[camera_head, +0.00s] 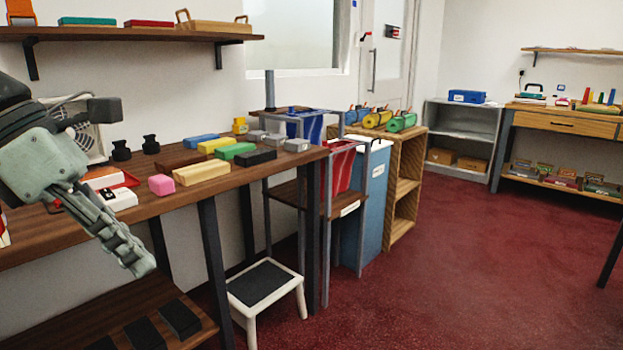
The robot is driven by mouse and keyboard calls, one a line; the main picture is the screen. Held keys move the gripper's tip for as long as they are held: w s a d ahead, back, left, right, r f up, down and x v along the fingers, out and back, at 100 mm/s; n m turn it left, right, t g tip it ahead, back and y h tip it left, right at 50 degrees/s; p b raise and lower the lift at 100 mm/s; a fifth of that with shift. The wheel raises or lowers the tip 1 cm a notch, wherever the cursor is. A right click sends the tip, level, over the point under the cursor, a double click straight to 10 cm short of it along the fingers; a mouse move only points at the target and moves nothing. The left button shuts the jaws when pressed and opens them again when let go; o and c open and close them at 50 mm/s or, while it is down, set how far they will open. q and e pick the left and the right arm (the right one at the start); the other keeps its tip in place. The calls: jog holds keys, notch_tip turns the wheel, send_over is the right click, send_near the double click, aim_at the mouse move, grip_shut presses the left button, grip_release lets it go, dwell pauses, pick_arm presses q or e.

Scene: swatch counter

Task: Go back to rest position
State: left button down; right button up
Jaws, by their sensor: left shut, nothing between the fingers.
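My left gripper (137,258) comes in from the left, in front of the near edge of the wooden counter (210,187). Its fingers are together, with nothing between them, and point down and to the right. Coloured blocks lie on the counter behind it, among them a pink block (161,185), a long tan block (201,173) and a green block (235,151). The gripper appears apart from these blocks. My right gripper is not in view.
A white step stool (266,285) with a dark top stands on the red floor under the counter's right end. A blue cabinet (369,200) and a wooden shelf unit (403,190) stand beyond. The red floor (450,270) at right is clear.

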pick_arm(q)
jog(key=w+a+n+t+h, duration=0.3)
jog(key=w+n+t, duration=0.2)
jog(key=w+n, duration=0.2)
jog(key=w+a+n+t+h, duration=0.3)
jog(key=w+n+t+h, duration=0.1)
jog(key=w+n+t, duration=0.2)
jog(key=w+a+f+n+t+y, duration=0.1)
jog(key=a+f+n+t+y, duration=0.3)
jog(key=a+f+n+y, duration=1.25)
jog(key=s+d+f+n+g, duration=0.1)
jog(key=s+f+n+g, duration=0.35)
jog(key=f, duration=0.75)
jog(key=s+d+f+n+g, duration=0.2)
jog(key=s+f+n, duration=0.5)
jog(key=f, duration=0.5)
jog(key=s+d+f+n+g+h, duration=0.2)
jog(key=s+d+f+n+g, duration=0.3)
jog(key=s+d+f, duration=0.7)
jog(key=shift+s+d+g, duration=0.4)
jog(key=shift+s+g, duration=0.05)
jog(key=shift+g, duration=0.4)
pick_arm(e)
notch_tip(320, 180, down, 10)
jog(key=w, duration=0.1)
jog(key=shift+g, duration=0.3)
